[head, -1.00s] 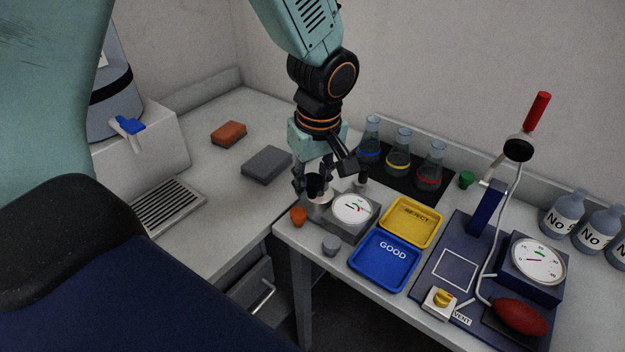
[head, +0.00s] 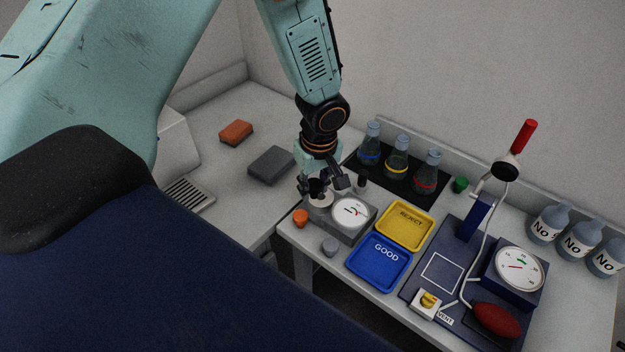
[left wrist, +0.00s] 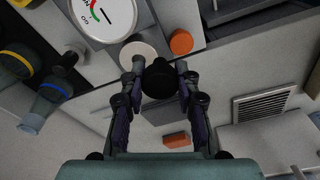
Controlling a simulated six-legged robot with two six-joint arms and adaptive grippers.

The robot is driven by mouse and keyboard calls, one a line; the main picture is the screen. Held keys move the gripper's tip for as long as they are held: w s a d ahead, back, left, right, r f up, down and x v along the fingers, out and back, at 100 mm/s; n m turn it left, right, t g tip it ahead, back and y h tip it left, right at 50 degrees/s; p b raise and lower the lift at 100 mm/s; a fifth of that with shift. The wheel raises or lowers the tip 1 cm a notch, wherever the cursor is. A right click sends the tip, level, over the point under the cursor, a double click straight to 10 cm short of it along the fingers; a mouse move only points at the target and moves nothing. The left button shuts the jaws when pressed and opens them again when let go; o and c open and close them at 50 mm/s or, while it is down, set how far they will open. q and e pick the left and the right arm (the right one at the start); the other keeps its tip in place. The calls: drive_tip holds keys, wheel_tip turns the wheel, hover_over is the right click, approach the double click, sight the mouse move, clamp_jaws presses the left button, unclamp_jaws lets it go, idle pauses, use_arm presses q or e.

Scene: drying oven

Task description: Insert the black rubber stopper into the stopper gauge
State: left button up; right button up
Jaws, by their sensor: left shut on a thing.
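The black rubber stopper (left wrist: 160,80) is held between the fingers of my left gripper (left wrist: 159,88) in the left wrist view. In the head view my left gripper (head: 319,186) is shut on the stopper, right at the stopper gauge (head: 345,222), a grey block with a round dial (head: 351,212) and a pale round seat (head: 320,199). The stopper is over or beside the seat; I cannot tell whether it touches it. In the left wrist view the seat (left wrist: 138,54) shows just beyond the stopper. My right gripper is not in view.
Several flasks (head: 396,160) stand behind. A blue test rig (head: 425,295) is further right.

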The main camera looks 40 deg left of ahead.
sight(321, 183)
use_arm(q)
drive_tip(key=w, duration=0.1)
drive_tip(key=w+f+b, duration=0.1)
drive_tip(key=w+a+f+b, duration=0.1)
drive_tip(key=w, duration=0.1)
drive_tip(key=shift+f, duration=0.15)
drive_tip(key=shift+w+f+b, duration=0.2)
drive_tip(key=shift+f+b, duration=0.2)
drive_tip(key=shift+f, duration=0.15)
drive_tip(key=shift+w+f+b, duration=0.2)
drive_tip(key=shift+f+b, duration=0.2)
drive_tip(key=shift+f, duration=0.15)
drive_tip(key=shift+s+r, duration=0.25)
drive_tip(key=shift+s, duration=0.05)
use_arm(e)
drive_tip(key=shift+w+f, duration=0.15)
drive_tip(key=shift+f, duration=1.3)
use_arm(q)
drive_tip(key=shift+w, duration=0.1)
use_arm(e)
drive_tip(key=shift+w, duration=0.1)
use_arm(q)
drive_tip(key=shift+w+f, duration=0.1)
drive_tip(key=shift+f, duration=0.05)
drive_tip(key=shift+w, duration=0.1)
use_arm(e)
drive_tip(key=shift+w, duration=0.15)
